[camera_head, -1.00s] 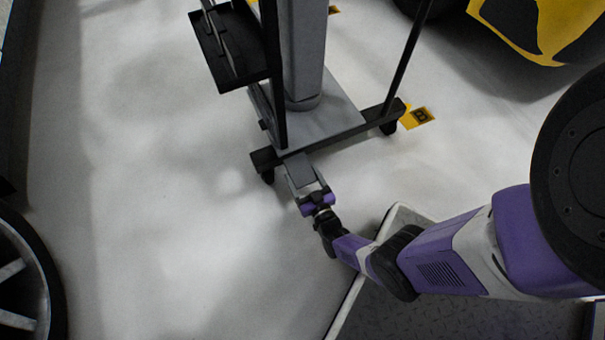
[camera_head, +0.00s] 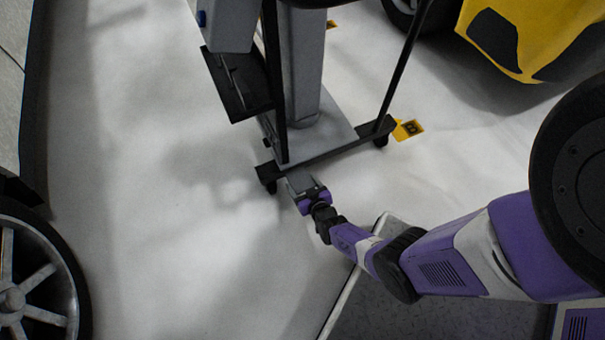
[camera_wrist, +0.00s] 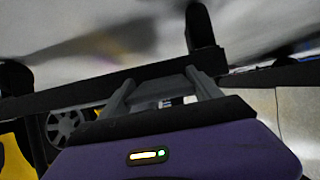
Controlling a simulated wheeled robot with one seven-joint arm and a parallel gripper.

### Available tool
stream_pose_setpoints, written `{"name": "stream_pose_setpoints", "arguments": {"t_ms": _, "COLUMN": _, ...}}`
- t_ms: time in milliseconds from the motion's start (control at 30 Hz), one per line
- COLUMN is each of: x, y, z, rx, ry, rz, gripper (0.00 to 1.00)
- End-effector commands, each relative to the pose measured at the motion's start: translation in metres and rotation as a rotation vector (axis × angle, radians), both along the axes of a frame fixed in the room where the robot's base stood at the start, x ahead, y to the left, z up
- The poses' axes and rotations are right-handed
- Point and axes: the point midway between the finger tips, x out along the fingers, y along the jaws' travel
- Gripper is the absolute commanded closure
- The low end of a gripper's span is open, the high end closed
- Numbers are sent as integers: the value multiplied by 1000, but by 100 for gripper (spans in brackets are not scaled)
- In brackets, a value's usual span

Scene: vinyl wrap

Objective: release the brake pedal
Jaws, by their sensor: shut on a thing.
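The brake pedal (camera_head: 299,182) is a small grey plate at the front of the dark base bar of a wheeled stand, in the middle of the head view. My gripper (camera_head: 305,189), purple and black, meets it from the lower right and is shut on it. In the wrist view, the two grey fingers of my gripper (camera_wrist: 160,90) reach toward the dark base bar (camera_wrist: 90,99), set apart with a pale grey strip between them. The fingers and wrist partly hide the pedal, and its tilt is hard to tell.
The stand has a grey column (camera_head: 306,60), a dark tray (camera_head: 238,84) and casters (camera_head: 381,141). A yellow car (camera_head: 535,35) is at the upper right. A spoked wheel (camera_head: 30,285) is at the lower left. Pale floor (camera_head: 150,190) lies open on the left.

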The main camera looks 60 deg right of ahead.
Motion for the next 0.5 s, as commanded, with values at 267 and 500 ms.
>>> {"name": "stream_pose_setpoints", "arguments": {"t_ms": 267, "x": 0, "y": -1, "z": 1, "rx": 6, "ry": 11, "rz": -2, "gripper": 100}}
{"name": "stream_pose_setpoints", "arguments": {"t_ms": 500, "x": 0, "y": -1, "z": 1, "rx": 7, "ry": 10, "rz": -2, "gripper": 20}}
